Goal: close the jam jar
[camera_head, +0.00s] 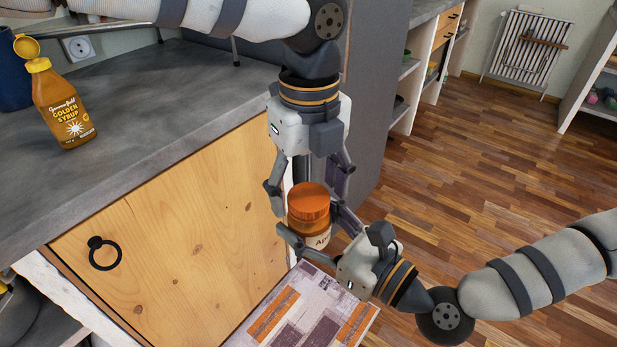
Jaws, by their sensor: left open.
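The jam jar (310,226) is in mid-air in front of the counter, roughly upright, with a pale label partly in view. An orange lid (308,199) sits on its top; I cannot tell whether it is tight. My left gripper (308,178) points down from above, its fingers open and spread on either side, just above the lid and apart from it. My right gripper (314,229) comes from the lower right and is shut on the jar's body, holding it up. Its fingers hide parts of the jar's sides.
The grey counter (180,110) bears a golden syrup bottle (62,105) with its yellow cap flipped open, and a dark blue vessel (12,80) at the left edge. A wooden cabinet door (180,240) is beneath. A patterned rug (310,318) lies below the jar. Floor on the right is clear.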

